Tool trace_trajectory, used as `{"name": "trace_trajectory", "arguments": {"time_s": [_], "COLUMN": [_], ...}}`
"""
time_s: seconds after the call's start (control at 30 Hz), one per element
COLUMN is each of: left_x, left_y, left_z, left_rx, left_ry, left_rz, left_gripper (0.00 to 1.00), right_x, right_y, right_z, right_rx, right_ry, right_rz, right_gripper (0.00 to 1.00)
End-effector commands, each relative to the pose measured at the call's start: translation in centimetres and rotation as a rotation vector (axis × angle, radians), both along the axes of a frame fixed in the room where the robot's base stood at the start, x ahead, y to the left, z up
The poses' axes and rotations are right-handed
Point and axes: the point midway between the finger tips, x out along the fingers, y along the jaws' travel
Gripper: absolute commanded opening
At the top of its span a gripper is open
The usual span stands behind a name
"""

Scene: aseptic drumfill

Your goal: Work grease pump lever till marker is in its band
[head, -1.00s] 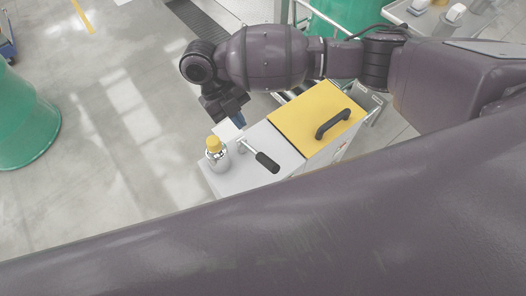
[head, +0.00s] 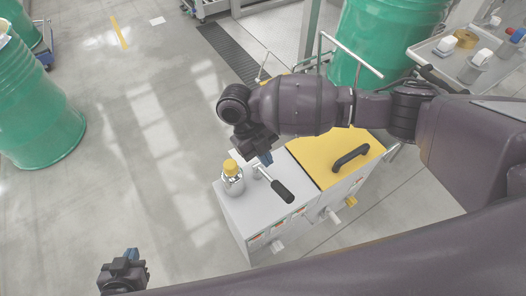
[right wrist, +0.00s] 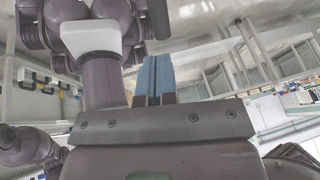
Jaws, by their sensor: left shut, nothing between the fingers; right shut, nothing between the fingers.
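The grease pump lever (head: 282,190) has a black grip on a thin silver rod. It lies angled over the grey top of the cabinet (head: 232,208). My right gripper (head: 266,158) is shut and empty, just behind the lever's rod in the head view; I cannot tell if it touches. Its blue fingers also show pressed together in the right wrist view (right wrist: 153,78). My left gripper (head: 132,255) is shut and empty over the floor at lower left, well away from the lever. I cannot make out a marker or its band.
A clear bottle with a yellow cap (head: 231,168) stands left of the lever. A yellow lid (head: 325,165) with a black handle (head: 350,158) is to the right. Green drums (head: 40,110) stand at left and back. A tray of parts (head: 465,65) is at upper right.

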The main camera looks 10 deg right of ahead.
Motion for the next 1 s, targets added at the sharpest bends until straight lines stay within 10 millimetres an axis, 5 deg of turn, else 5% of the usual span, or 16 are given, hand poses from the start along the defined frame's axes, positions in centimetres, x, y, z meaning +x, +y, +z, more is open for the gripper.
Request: {"name": "trace_trajectory", "arguments": {"time_s": [0.5, 1.0], "left_x": [-0.6, -0.2], "left_y": [0.1, 0.0], "left_z": [-0.5, -0.4], "left_rx": [0.0, 0.0], "left_ry": [0.013, 0.005], "left_rz": [0.002, 0.0], "left_gripper": [0.0, 0.0], "right_x": [-2.7, -3.1], "right_y": [-2.8, -3.3], "right_z": [-7.5, -8.9], "right_rx": [-0.002, -0.001], "right_ry": [0.002, 0.001], "right_rz": [-0.002, -0.001], "right_gripper": [0.0, 0.0]}}
